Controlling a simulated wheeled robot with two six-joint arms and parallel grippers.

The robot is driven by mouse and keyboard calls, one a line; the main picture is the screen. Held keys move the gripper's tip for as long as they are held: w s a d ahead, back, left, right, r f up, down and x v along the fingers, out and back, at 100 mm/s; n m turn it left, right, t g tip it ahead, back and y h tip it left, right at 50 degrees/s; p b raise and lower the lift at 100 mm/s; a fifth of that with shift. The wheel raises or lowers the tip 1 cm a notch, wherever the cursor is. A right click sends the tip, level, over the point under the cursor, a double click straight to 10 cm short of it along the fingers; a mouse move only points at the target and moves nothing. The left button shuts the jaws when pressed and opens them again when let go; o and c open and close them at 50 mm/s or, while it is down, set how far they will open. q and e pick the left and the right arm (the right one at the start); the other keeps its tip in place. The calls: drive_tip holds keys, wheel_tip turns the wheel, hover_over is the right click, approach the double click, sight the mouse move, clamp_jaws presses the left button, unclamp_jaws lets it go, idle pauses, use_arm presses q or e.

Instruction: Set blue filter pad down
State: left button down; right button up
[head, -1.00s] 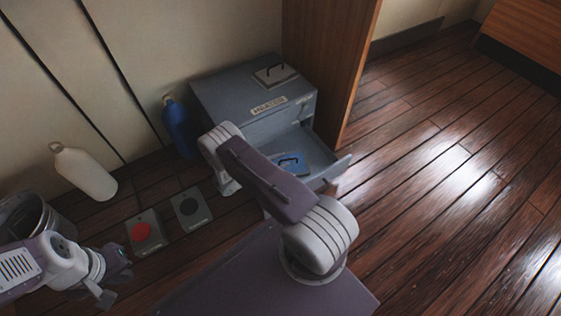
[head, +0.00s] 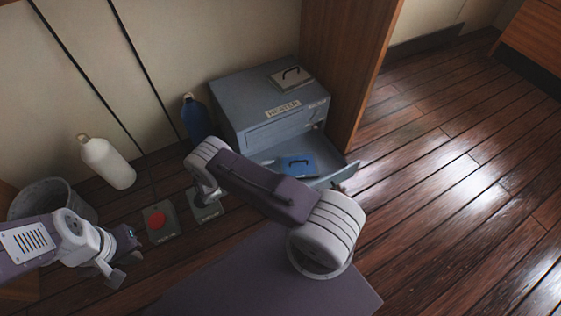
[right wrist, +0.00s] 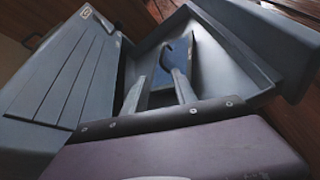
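The blue filter pad (head: 297,165), with a dark handle, lies in the open drawer (head: 335,177) of the grey heater cabinet (head: 240,98). The right wrist view also shows the blue pad (right wrist: 172,76) in the drawer, beyond my fingers. My right gripper (right wrist: 158,80) is open, its two fingers apart and reaching over the drawer towards the pad and handle. I see no grip on the pad. In the head view my own right arm hides that gripper. My left gripper (head: 124,258) is open and empty at the lower left, away from the pad.
A grey lidded plate with a handle (head: 291,77) sits on the cabinet top. A blue bottle (head: 194,117), a white bottle (head: 107,163) and a grey bucket (head: 48,190) stand along the wall. Floor plates with a red disc (head: 158,221) and a dark disc (head: 208,212) lie nearby. Right floor is clear.

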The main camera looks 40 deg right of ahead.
drive_tip(key=shift+a+r, duration=0.15)
drive_tip(key=shift+a, duration=0.3)
drive_tip(key=s+a+r+m+y, duration=0.3)
drive_tip(key=s+r+m+y, duration=0.1)
drive_tip(key=r, duration=0.3)
drive_tip(key=s+a+r+m+y, duration=0.3)
drive_tip(key=s+r+m+y, duration=0.1)
drive_tip(key=r+y, duration=0.1)
drive_tip(key=s+a+r+m+t+y, duration=0.1)
drive_tip(key=s+a+r+m+y, duration=0.2)
drive_tip(key=r, duration=0.5)
drive_tip(key=shift+s+r+m+y, duration=0.35)
drive_tip(key=shift+s+m+y, duration=0.15)
drive_tip(key=shift+m+y, duration=0.35)
drive_tip(key=shift+a, duration=0.1)
